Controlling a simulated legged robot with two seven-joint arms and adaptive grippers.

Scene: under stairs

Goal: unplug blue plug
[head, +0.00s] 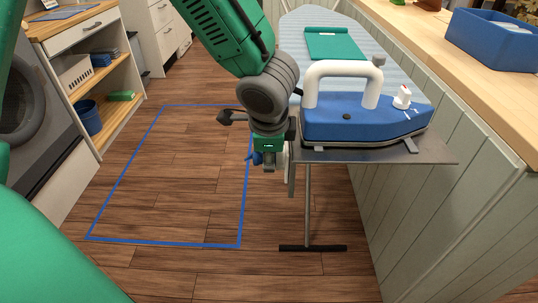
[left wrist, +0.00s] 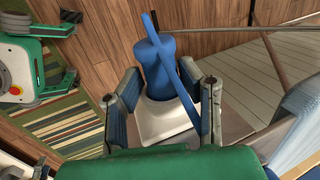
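The blue plug (left wrist: 156,66) stands on a white socket-like base (left wrist: 158,121) in the left wrist view. A blue strip, perhaps its cord, crosses in front of it. My left gripper (left wrist: 170,88) has its two fingers apart on either side of the plug and base, with a visible gap to the right finger. In the head view my left gripper (head: 270,154) is below the near left edge of the ironing board, where a bit of blue (head: 256,158) shows beside it. The gripper hides most of the plug there. My right gripper is not in view.
A blue iron (head: 365,122) with a white handle stands on the ironing board (head: 440,151). A green folded item (head: 333,44) lies behind it. A wooden counter (head: 480,75) holds a blue bin (head: 495,44) at right. A blue outline marks clear floor (head: 170,190) at left.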

